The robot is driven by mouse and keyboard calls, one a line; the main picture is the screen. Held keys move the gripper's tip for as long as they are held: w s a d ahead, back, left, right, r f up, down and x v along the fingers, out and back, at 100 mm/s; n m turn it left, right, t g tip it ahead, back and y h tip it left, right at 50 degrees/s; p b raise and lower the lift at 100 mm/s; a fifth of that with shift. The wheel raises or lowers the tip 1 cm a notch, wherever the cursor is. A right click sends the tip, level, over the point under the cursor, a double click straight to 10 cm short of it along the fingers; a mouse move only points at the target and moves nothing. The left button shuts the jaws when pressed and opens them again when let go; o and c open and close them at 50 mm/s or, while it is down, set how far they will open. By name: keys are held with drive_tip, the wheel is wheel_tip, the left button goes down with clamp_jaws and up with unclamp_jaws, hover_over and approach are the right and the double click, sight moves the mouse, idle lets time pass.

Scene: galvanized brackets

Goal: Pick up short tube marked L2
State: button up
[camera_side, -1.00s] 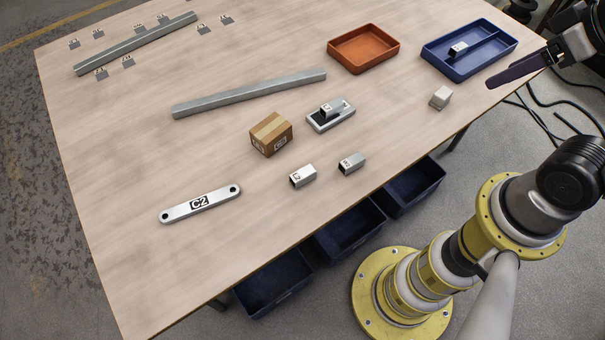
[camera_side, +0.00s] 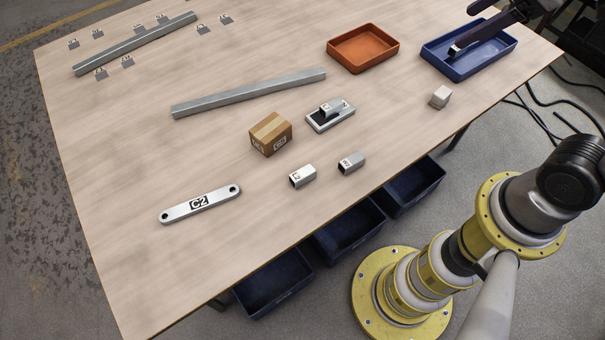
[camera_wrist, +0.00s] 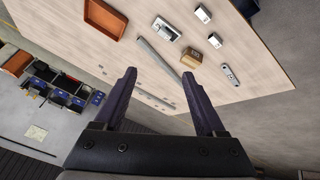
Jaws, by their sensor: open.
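Two short silver square tubes lie near the table's front edge in the side view: the left one (camera_side: 303,176) and the right one (camera_side: 351,163). Another short tube (camera_side: 328,111) lies on a grey holder (camera_side: 342,120). Their labels are too small to read surely, so I cannot tell which is L2.
An orange tray (camera_side: 363,60) stands left of the blue one. A cardboard box (camera_side: 270,135), a long grey bar (camera_side: 250,93), a C2 link (camera_side: 200,204) and a pale block (camera_side: 440,96) lie on the table. Another long bar (camera_side: 135,45) with several small brackets is far left.

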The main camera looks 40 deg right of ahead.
drive_tip(key=w+a+f+n+g, duration=0.1)
drive_tip(key=w+a+f+n, duration=0.3)
drive_tip(key=w, duration=0.5)
drive_tip(key=n+g, duration=0.5)
drive_tip(key=n, duration=0.2)
hover_over(305, 171)
wheel_tip(305, 171, down, 23)
wheel_tip(305, 171, down, 13)
drive_tip(key=shift+r, duration=0.1)
clamp_jaws()
